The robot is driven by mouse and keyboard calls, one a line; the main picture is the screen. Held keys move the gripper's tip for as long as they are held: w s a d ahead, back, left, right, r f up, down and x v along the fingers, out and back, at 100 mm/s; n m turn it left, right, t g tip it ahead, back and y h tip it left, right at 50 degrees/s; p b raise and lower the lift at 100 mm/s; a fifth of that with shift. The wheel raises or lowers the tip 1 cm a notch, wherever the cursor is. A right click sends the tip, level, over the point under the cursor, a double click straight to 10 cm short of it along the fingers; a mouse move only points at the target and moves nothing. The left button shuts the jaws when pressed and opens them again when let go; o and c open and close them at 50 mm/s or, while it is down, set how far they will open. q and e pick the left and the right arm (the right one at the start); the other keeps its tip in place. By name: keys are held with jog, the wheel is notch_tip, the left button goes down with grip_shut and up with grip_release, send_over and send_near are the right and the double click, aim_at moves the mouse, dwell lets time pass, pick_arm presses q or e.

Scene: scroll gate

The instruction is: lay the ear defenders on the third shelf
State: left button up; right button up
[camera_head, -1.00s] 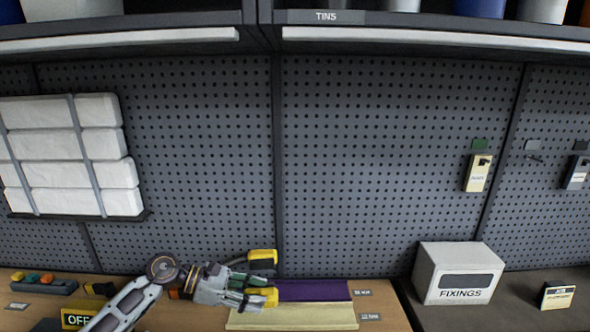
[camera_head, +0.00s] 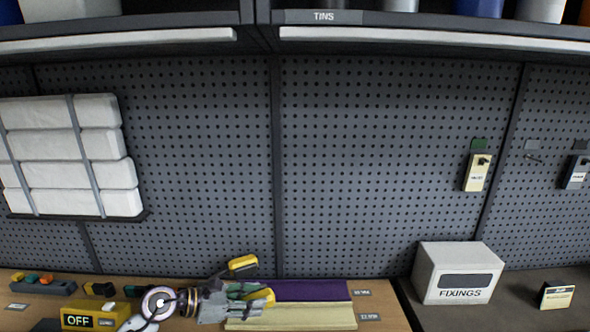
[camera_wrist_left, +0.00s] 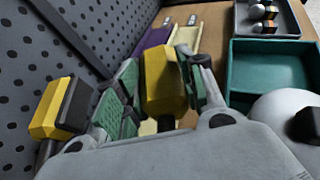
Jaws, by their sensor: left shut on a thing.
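The ear defenders have yellow cups with black parts. In the head view one cup (camera_head: 242,263) stands above my left gripper (camera_head: 246,291) and another yellow part shows at its tip. In the left wrist view one cup (camera_wrist_left: 163,78) is between the green-padded fingers of my left gripper (camera_wrist_left: 158,90), which is shut on the ear defenders. The other cup (camera_wrist_left: 52,108) sticks out to the left, near the pegboard. The band is mostly hidden. An overhead shelf (camera_head: 420,36) labelled TINS crosses the top. My right gripper is not in view.
A purple strip (camera_head: 312,289) and a cream strip (camera_head: 318,318) lie on the wooden bench by the gripper. A FIXINGS box (camera_head: 457,272) stands at right. A yellow OFF box (camera_head: 92,317) is at left. A green tray (camera_wrist_left: 270,50) shows in the wrist view. The pegboard (camera_head: 390,160) is bare mid-view.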

pick_arm(q)
jog(key=shift+w+a+f+n+t+y, duration=0.1)
jog(key=shift+a+f+n+t+y, duration=0.2)
jog(key=shift+a+n+t, duration=0.35)
jog(key=shift+w+a+f+n+t+y, duration=0.1)
jog(key=shift+a+n+t+y, duration=0.3)
jog(key=shift+a+n+t, duration=0.2)
jog(key=shift+s+a+n+t+y, duration=0.1)
jog(key=shift+a+n+t+y, duration=0.6)
jog(key=shift+a, duration=0.65)
jog(key=shift+s+a+n+t+y, duration=0.1)
jog(key=shift+a+n+t+y, duration=0.35)
jog(key=shift+a+n+y, duration=0.6)
jog(key=shift+s+a+n+t+y, duration=0.1)
jog(key=shift+a+n+t+y, duration=0.45)
jog(key=shift+a, duration=1.05)
